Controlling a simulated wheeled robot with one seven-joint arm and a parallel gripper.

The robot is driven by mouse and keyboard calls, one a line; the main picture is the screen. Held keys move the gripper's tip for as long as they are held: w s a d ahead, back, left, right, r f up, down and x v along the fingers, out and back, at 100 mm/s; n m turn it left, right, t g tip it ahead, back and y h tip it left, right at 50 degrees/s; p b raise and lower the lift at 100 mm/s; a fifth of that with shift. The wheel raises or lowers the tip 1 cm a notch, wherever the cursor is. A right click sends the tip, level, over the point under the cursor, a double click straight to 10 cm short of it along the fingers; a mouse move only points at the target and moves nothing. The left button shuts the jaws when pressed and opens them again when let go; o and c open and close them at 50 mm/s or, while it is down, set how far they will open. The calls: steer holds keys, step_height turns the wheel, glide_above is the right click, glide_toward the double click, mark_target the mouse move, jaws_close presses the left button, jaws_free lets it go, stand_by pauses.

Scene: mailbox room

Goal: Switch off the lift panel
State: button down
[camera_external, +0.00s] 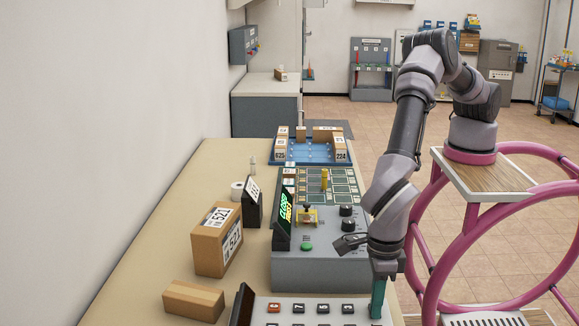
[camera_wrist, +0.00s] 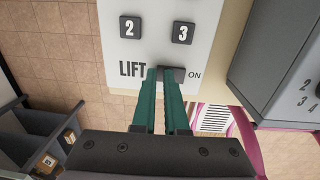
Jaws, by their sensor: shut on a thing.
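The lift panel is a pale board (camera_external: 310,317) at the front edge of the counter, with a row of numbered keys. In the wrist view the panel (camera_wrist: 152,45) shows keys 2 and 3 and the word LIFT. A dark switch (camera_wrist: 178,74) sits between LIFT and the word ON. My gripper (camera_wrist: 161,72) reaches the switch with its green fingers, which are close together and shut on it. The fingers hide part of the switch. In the external view my gripper (camera_external: 377,298) points down at the panel's right end.
A grey console (camera_external: 320,268) with a green button and black knobs stands just behind the panel. Cardboard boxes (camera_external: 209,246) stand at the left on the counter (camera_external: 150,245). A blue tray (camera_external: 310,152) is farther back. Open floor lies to the right.

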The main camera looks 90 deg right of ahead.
steer(key=shift+d+f, duration=0.7)
steer(key=shift+d, duration=0.35)
step_height(320, 180, up, 15)
steer(key=shift+a+r, duration=0.2)
steer(key=shift+a, duration=0.25)
steer(key=shift+s+d+y, duration=0.1)
steer(key=shift+d+y, duration=0.4)
steer(key=shift+d, duration=0.05)
steer(key=f, duration=0.4)
steer(key=a+f, duration=0.1)
steer(key=f, duration=0.8)
steer(key=shift+a+f, duration=0.3)
steer(key=shift+f, duration=0.1)
